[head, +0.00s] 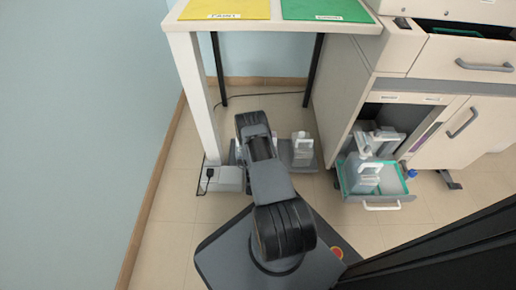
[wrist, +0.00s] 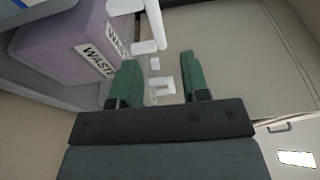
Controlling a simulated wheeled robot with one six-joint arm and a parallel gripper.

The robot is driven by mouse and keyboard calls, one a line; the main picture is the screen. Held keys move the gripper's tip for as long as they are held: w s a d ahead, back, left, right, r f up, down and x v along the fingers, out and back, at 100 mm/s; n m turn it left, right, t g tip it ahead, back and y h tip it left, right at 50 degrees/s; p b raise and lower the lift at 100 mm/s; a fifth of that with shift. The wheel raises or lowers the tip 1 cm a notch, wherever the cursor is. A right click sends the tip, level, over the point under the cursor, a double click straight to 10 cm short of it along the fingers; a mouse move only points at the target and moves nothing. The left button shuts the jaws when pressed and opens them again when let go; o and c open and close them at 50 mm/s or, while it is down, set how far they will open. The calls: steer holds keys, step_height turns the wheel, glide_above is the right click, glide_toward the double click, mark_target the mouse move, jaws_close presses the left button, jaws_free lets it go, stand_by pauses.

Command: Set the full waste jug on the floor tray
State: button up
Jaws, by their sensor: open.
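A purple-filled jug with WASTE labels (wrist: 78,42) fills the upper left of the wrist view; it appears to stand on a grey surface. White handle-like parts (wrist: 150,30) lie beside it, near and between my fingers. My gripper (wrist: 158,82) is open, its two green fingers apart and not closed on anything.
A pulled-out drawer (head: 383,206) holds clear jugs (head: 362,176) in the open cabinet (head: 345,85) at right. A table leg (head: 194,95) and a white power box (head: 228,180) stand left of the tray. A cable runs behind it. Tiled floor in front is partly clear.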

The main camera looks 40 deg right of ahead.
steer(key=s+r+m+g, duration=0.3)
steer(key=r+m+g, duration=1.2)
steer(key=r+m, duration=0.95)
steer(key=s+a+r+m+t+y, duration=0.2)
steer(key=a+r+m+y, duration=0.2)
steer(key=a, duration=0.5)
steer(key=s+a+r+m+t+y, duration=0.2)
steer(key=s+a+r+m+y, duration=0.1)
steer(key=a+m+y, duration=0.3)
steer(key=s+a+r+m+t+y, duration=0.2)
steer(key=a+r+m, duration=0.4)
steer(key=a, duration=0.5)
steer(key=m+t+y, duration=0.1)
steer(key=m+y, duration=0.1)
steer(key=shift+s+a+m+y, duration=0.3)
steer(key=shift+m+y, duration=0.05)
steer(key=shift+y, duration=0.05)
